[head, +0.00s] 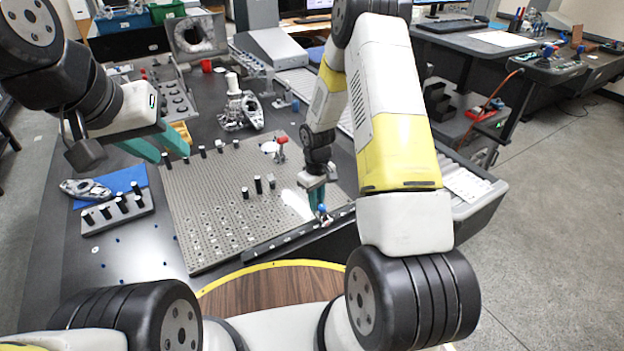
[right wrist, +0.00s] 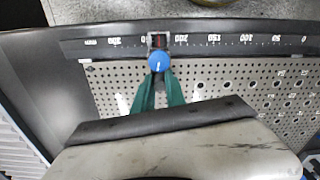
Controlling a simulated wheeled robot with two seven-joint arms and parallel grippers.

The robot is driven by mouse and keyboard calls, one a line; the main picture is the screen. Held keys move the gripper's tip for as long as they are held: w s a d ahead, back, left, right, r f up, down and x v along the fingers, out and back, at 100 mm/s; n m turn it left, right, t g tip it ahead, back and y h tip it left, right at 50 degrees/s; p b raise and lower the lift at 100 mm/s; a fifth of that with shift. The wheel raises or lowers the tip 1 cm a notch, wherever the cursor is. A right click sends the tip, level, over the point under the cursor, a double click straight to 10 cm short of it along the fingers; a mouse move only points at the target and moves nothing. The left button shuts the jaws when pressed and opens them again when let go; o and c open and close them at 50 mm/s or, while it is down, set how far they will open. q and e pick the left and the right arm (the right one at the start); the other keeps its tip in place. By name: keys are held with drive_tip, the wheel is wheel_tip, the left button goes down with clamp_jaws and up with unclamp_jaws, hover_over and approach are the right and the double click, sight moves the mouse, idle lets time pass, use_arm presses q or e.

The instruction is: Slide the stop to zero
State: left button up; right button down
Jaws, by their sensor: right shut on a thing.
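The stop is a small slider with a blue knob (right wrist: 158,62), sitting on the dark scale rail (right wrist: 230,42). It stands left of the 200 mark in the right wrist view; the 0 is near that rail's right end. In the head view the blue knob (head: 322,209) is near the right end of the rail (head: 285,237) along the plate's front edge. My right gripper (right wrist: 158,78) is shut on the stop, its teal fingers meeting the knob and partly hiding it. My left gripper (head: 166,149) is open and empty, above the table's left side.
A perforated plate (head: 215,200) lies behind the rail, with several black-and-white pins and a red-topped post (head: 281,145). A pin block (head: 120,212) and blue mat (head: 112,182) lie at left. The rail toward its 0 end looks clear.

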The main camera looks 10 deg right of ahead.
drive_tip(key=s+a, duration=0.2)
drive_tip(key=a, duration=0.5)
drive_tip(key=s+a, duration=0.3)
drive_tip(key=a, duration=0.5)
drive_tip(key=s+a, duration=0.3)
drive_tip(key=a, duration=0.4)
drive_tip(key=shift+a, duration=0.2)
drive_tip(key=c, duration=1.4)
unclamp_jaws()
drive_tip(key=shift+a, duration=0.1)
drive_tip(key=shift+o, duration=0.2)
drive_tip(key=shift+r, duration=0.2)
wheel_tip(320, 180, up, 7)
drive_tip(key=shift+r, duration=0.2)
